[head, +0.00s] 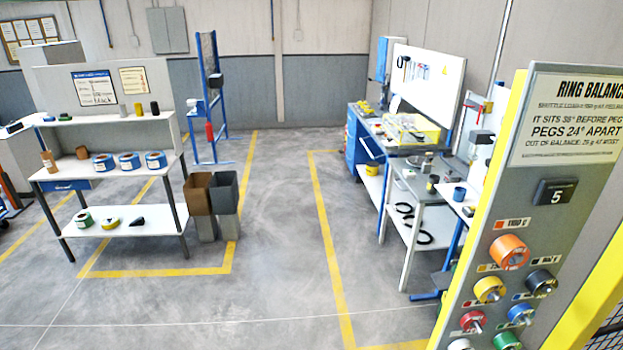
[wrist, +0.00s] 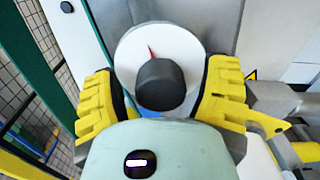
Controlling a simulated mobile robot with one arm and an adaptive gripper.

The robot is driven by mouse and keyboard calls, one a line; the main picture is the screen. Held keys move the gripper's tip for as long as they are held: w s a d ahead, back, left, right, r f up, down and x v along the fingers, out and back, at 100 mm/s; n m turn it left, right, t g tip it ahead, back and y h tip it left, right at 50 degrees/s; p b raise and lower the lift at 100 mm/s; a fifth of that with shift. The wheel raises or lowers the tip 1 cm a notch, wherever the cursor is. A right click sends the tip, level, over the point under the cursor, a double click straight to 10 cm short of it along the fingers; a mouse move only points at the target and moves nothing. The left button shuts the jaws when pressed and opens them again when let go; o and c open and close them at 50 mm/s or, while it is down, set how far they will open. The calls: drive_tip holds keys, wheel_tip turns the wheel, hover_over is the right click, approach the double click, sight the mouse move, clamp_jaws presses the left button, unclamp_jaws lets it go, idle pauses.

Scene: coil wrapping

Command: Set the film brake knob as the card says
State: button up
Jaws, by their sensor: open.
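In the wrist view a dark, round knob (wrist: 160,85) stands out from a white dial disc (wrist: 187,45). A short red mark (wrist: 151,51) shows on the disc just above the knob, slightly left of its middle. My gripper (wrist: 162,80) is open, with one yellow finger on each side of the knob. A gap shows between the knob and each finger. The lower part of the dial is hidden by the knob and the gripper. The head view does not show this knob. No card for the film brake can be made out with certainty.
In the head view a grey panel at right bears a ring balance card (head: 570,117), a display reading 5 (head: 556,191) and several coloured spools. A shelf bench (head: 110,174) stands left, workbenches (head: 418,185) right. Open floor lies between. A mesh fence (wrist: 30,75) stands left in the wrist view.

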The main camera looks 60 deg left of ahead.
drive_tip(key=c, duration=1.2)
